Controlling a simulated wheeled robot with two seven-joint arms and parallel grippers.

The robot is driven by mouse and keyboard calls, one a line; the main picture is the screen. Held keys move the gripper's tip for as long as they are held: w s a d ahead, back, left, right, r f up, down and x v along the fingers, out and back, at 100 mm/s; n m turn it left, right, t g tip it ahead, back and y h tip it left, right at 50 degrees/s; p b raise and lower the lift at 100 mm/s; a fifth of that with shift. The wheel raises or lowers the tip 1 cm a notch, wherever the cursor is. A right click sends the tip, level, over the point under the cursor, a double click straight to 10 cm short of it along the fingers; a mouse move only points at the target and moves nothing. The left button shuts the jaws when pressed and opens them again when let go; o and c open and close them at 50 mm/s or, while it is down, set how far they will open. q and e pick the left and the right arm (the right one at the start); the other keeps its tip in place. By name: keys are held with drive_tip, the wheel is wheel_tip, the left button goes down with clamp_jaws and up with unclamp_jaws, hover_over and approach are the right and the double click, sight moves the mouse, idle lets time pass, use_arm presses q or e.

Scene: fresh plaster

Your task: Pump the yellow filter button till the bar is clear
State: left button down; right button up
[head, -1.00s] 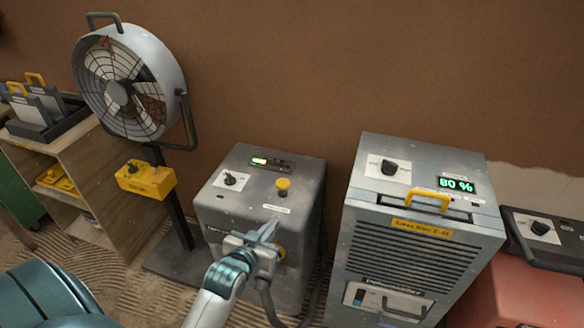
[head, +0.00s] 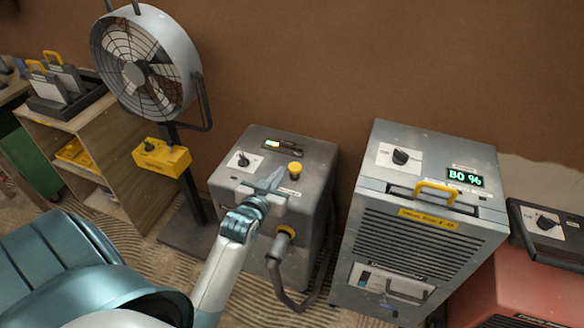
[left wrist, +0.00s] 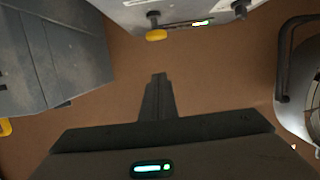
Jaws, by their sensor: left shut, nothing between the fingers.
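The yellow filter button (head: 295,167) is a small knob on top of a grey box unit (head: 322,155). It also shows near the top of the left wrist view (left wrist: 156,35). A small bar display (head: 271,144) beside it is lit over its left part only; it also shows in the left wrist view (left wrist: 201,23). My left gripper (head: 276,180) is shut and empty. In the head view its tips appear just left of and nearer than the button, seemingly apart from it. The left wrist view shows the closed fingers (left wrist: 157,85) pointing toward the button. My right gripper is in neither view.
A black dial (head: 243,161) sits left of the button, and a hose (head: 285,295) leaves the unit's front. A large fan (head: 145,65) stands left. A grey machine (head: 430,235) reading 80 % and a red unit (head: 535,275) stand right.

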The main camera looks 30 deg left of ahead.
use_arm(q)
drive_tip(key=p, duration=0.2)
hover_over(293, 173)
drive_tip(key=s, duration=0.1)
wheel_tip(293, 173, down, 2)
drive_tip(key=f, duration=0.3)
drive_tip(key=shift+w+f+p, duration=0.1)
drive_tip(key=shift+w+p, duration=0.1)
drive_tip(key=shift+p, duration=0.1)
drive_tip(key=shift+f, duration=0.65)
drive_tip(key=shift+f+b, duration=0.75)
drive_tip(key=shift+f, duration=0.7)
drive_tip(key=shift+s, duration=0.1)
